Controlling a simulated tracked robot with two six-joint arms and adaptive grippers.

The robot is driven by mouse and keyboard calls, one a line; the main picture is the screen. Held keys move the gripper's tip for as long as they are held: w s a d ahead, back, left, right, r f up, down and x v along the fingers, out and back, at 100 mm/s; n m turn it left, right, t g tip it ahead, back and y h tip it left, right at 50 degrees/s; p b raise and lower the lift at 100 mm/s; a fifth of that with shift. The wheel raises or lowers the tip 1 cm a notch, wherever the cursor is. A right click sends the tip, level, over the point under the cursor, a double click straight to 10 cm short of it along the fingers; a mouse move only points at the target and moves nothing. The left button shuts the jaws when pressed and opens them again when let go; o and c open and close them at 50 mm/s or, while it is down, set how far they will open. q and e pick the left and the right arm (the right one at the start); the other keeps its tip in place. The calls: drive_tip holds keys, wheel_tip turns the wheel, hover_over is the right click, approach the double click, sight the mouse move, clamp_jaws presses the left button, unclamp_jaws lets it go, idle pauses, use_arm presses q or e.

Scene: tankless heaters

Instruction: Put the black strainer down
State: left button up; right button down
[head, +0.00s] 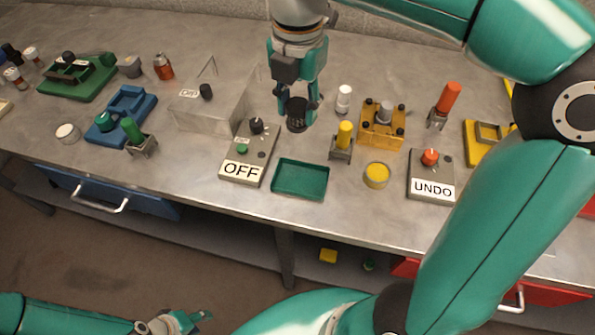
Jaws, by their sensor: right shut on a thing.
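The black strainer (297,117) is a small dark cup at the back middle of the metal bench. My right gripper (298,108) points down from above and is shut on the strainer, with a finger on each side. The strainer looks upright, close to the bench top; I cannot tell whether its bottom touches. My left gripper (197,318) is low at the bottom of the view, in front of the bench and away from the strainer. Its fingers are too small and angled to show whether they are open.
A box marked OFF (240,170), a green tray (300,180) and a yellow-topped holder (343,138) stand in front of the strainer. A clear cover (215,100) stands to the left. A white bottle (344,98) and brass fixture (382,125) stand to the right.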

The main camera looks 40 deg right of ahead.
drive_tip(key=f, duration=1.2)
drive_tip(key=f+b, duration=0.1)
drive_tip(key=f, duration=0.5)
drive_tip(key=shift+s+d+f, duration=0.2)
drive_tip(key=shift+d+f, duration=0.1)
drive_tip(key=shift+f, duration=0.1)
drive_tip(key=c, duration=0.7)
unclamp_jaws()
drive_tip(key=shift+r, duration=0.25)
wheel_tip(320, 180, up, 12)
drive_tip(key=shift+p, duration=0.3)
drive_tip(key=shift+f, duration=0.1)
